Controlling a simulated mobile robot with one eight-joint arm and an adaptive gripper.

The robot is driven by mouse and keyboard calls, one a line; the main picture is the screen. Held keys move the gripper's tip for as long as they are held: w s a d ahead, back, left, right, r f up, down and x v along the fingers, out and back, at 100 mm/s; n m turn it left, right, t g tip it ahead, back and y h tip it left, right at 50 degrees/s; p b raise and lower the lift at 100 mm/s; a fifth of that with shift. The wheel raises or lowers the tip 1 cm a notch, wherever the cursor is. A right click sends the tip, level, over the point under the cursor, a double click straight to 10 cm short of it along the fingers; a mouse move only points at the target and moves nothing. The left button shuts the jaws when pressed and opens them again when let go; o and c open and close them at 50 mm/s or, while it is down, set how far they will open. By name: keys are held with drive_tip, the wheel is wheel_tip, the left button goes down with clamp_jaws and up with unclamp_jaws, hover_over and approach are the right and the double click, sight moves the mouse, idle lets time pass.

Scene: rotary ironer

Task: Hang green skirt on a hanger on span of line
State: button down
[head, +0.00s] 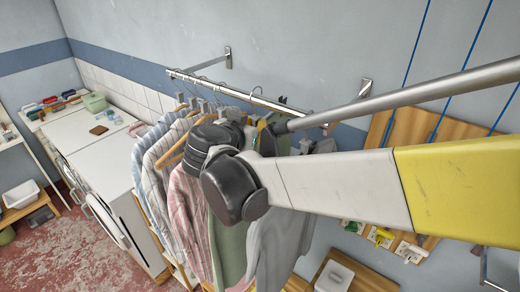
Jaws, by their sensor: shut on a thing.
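A pale green garment (229,245), which looks like the green skirt, hangs below my dark wrist among other clothes. Its upper part and hanger are hidden behind my arm. My gripper (268,139) shows only in part, as dark pieces beside the hangers under the rail. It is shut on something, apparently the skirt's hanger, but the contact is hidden. A steel rail (242,95) runs along the wall, with several hangers hooked on it. Thin blue lines (467,55) cross the upper right.
Striped shirts (150,165), a pink shirt (188,205) and a grey garment (277,245) hang close around my wrist. White machines (92,140) stand at left. A wooden board (410,125) is on the wall at right. Open floor (70,255) lies at lower left.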

idle(0.3)
drive_tip(key=shift+s+a, duration=0.65)
drive_tip(key=shift+s, duration=0.35)
drive_tip(key=shift+s+a, duration=0.7)
drive_tip(key=shift+s, duration=0.25)
drive_tip(key=shift+s+a, duration=0.65)
drive_tip(key=shift+s, duration=0.35)
